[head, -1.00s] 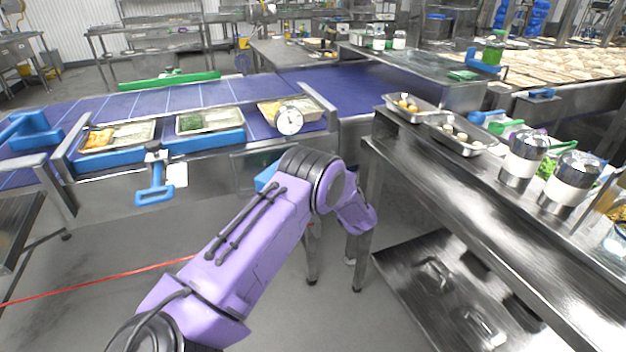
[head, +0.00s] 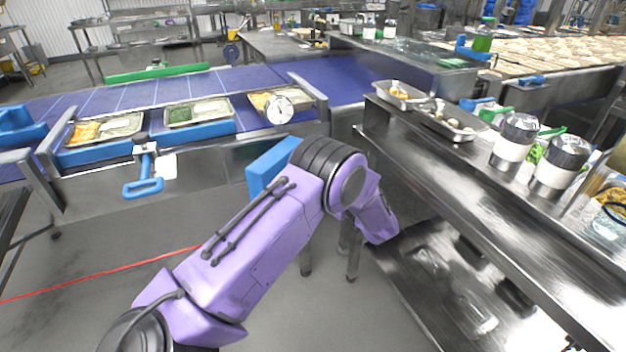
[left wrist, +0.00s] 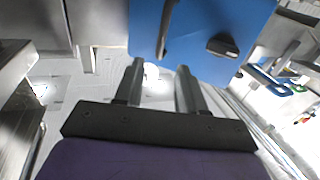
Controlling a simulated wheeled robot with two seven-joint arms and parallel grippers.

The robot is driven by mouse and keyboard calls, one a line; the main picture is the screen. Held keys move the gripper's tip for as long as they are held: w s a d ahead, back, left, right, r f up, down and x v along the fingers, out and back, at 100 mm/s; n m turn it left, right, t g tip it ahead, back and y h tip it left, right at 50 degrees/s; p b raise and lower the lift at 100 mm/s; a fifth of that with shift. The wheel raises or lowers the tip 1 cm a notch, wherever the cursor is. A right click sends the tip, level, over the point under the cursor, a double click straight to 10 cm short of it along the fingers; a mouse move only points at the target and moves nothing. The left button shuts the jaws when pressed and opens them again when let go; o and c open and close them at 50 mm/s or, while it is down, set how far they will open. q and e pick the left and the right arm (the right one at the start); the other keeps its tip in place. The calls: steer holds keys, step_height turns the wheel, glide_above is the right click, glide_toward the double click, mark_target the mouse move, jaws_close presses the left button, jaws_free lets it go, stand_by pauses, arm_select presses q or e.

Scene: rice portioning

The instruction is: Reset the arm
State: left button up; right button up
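My purple left arm comes in from the lower left of the head view and bends over the floor between the conveyor and the steel bench. Its gripper is hidden there. In the left wrist view my left gripper (left wrist: 162,82) shows two grey fingers set apart, with nothing between them. A blue panel (left wrist: 200,30) lies beyond the fingertips; I cannot tell whether they touch it. A blue panel (head: 272,166) also shows behind my arm in the head view. My right gripper is not in view.
Food trays (head: 198,111) stand along the blue conveyor (head: 235,76), with a round white dial (head: 279,110) at its front. The steel bench (head: 455,168) on the right holds two metal canisters (head: 514,143) and small trays. A lower steel shelf (head: 410,245) lies beneath it.

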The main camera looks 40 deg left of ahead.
arm_select(q)
steer(key=shift+s+d, duration=0.1)
steer(key=shift+d, duration=0.5)
